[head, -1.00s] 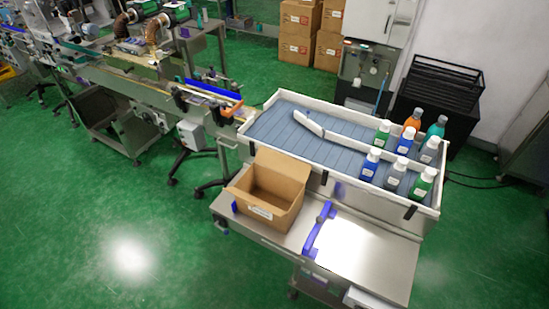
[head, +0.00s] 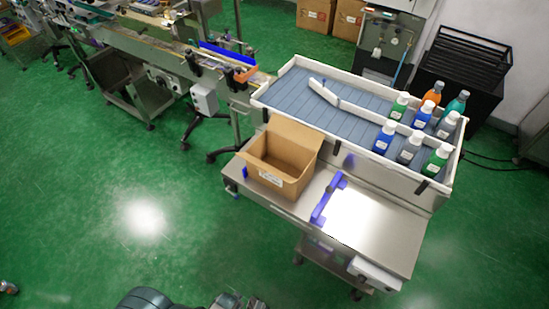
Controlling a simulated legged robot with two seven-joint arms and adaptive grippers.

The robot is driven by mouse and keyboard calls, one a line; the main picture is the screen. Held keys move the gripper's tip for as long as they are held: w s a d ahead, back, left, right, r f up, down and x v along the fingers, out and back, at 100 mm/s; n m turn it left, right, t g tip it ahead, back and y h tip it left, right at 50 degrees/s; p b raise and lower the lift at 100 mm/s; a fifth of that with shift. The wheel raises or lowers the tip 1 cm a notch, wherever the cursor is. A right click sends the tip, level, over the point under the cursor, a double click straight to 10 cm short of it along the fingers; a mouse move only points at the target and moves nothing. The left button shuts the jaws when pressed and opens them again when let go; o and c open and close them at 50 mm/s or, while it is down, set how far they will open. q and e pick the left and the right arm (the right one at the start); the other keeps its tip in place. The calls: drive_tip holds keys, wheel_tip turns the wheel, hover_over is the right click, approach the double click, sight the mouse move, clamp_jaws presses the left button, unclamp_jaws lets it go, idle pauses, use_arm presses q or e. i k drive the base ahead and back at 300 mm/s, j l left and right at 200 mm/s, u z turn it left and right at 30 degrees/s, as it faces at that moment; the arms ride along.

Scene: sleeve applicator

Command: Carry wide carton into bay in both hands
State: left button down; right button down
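The wide carton (head: 285,178) is an open brown box with a raised back flap and a white label on its front. It sits upright on the left part of a steel table (head: 390,232), and its inside looks empty. A blue bracket (head: 328,200) stands on the table just right of the carton, and a small blue piece (head: 245,173) shows at its left. I cannot tell which area is the bay. Dark parts of my own body show at the bottom edge, far from the carton. I cannot make out either gripper there, and nothing of mine touches the carton.
Behind the table a white-rimmed tray (head: 262,101) with a grey-blue slatted floor holds several capped bottles (head: 410,147) at its right. A conveyor line (head: 150,48) runs to the back left. Black crates (head: 467,62) stand at the back right. The green floor in front is clear.

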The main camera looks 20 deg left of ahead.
sight(297, 161)
drive_tip(key=i+j+z, duration=0.15)
drive_tip(key=j+z, duration=1.3)
drive_tip(key=j, duration=0.15)
drive_tip(key=k+l, duration=0.05)
